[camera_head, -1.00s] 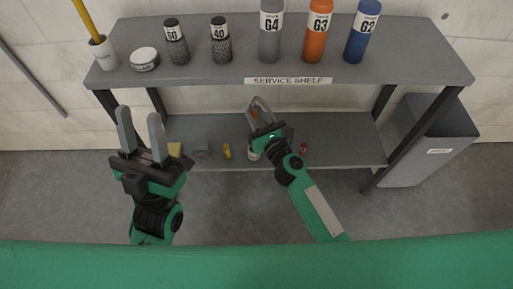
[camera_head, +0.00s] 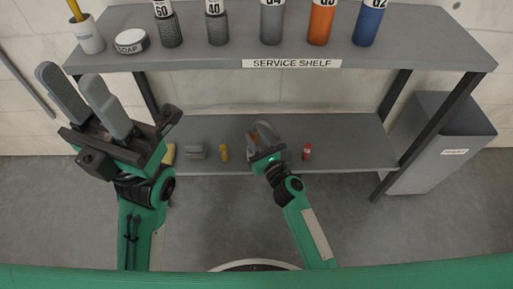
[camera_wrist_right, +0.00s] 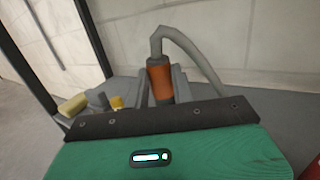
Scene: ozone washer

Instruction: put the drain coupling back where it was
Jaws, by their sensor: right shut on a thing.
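The drain coupling appears to be the orange cylinder (camera_wrist_right: 160,80) with a grey hose bent over from its top, seen upright in the right wrist view. My right gripper (camera_head: 262,138) is shut on it, with a grey finger on each side, over the lower shelf board (camera_head: 345,140). In the head view the coupling is small and mostly hidden by the gripper; the grey hose loop (camera_head: 266,126) shows. I cannot tell whether its bottom touches anything. My left gripper (camera_head: 68,76) is raised at the left, open and empty, away from the coupling.
The upper shelf (camera_head: 290,63) labelled SERVICE SHELF holds several bottles, a soap tin (camera_head: 131,41) and a white cup. On the lower board sit a grey block (camera_head: 196,151), a yellow item (camera_head: 224,153) and a red item (camera_head: 307,151). A grey bin (camera_head: 425,150) stands right.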

